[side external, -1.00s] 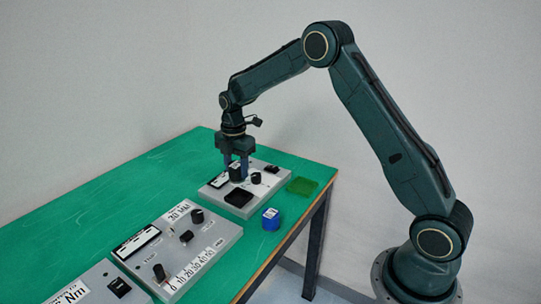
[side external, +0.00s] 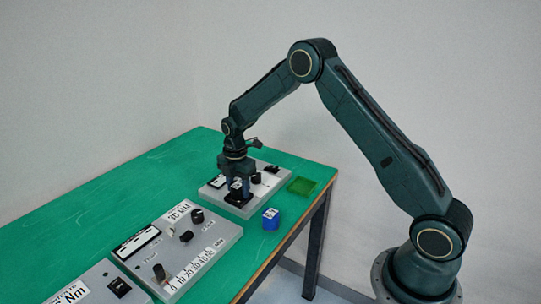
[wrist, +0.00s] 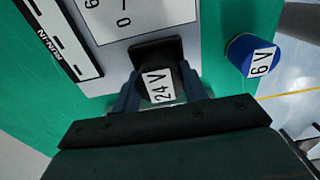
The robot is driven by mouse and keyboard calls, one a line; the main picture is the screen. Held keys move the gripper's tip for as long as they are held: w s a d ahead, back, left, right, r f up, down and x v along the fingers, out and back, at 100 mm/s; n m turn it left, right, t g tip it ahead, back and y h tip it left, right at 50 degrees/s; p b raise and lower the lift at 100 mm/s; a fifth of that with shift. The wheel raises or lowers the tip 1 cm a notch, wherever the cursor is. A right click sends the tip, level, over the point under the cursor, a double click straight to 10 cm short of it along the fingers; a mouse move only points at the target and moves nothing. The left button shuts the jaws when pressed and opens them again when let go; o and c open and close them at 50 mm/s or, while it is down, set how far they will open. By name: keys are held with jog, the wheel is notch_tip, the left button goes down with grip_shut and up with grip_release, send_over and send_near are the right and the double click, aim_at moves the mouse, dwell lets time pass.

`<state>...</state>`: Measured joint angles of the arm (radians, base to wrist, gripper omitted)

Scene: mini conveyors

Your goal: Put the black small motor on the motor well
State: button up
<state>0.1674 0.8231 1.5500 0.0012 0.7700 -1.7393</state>
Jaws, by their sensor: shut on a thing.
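The black small motor (wrist: 155,88), with a white "24 V" label, is between the two fingers of my gripper (wrist: 160,94) in the wrist view. In the side external view my gripper (side external: 238,190) is shut on this motor (side external: 236,184) and low over the far control panel. The motor well is the black square holder (wrist: 155,48) on that panel, partly covered by the motor in the wrist view. In the side view only part of the well (side external: 238,202) shows below the fingers. I cannot tell whether the motor touches the well.
A blue motor (side external: 270,218) labelled "6 V" stands beside the panel; it also shows in the wrist view (wrist: 252,56). A green tray (side external: 302,186) lies near the table edge. Other panels (side external: 185,240) stand nearer the camera. The left of the green table (side external: 120,210) is clear.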

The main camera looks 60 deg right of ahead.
aim_at(238, 185)
jog(key=shift+f, duration=0.15)
jog(key=o, duration=1.2)
jog(key=shift+c, duration=0.2)
notch_tip(238, 185, up, 12)
dwell(0.5)
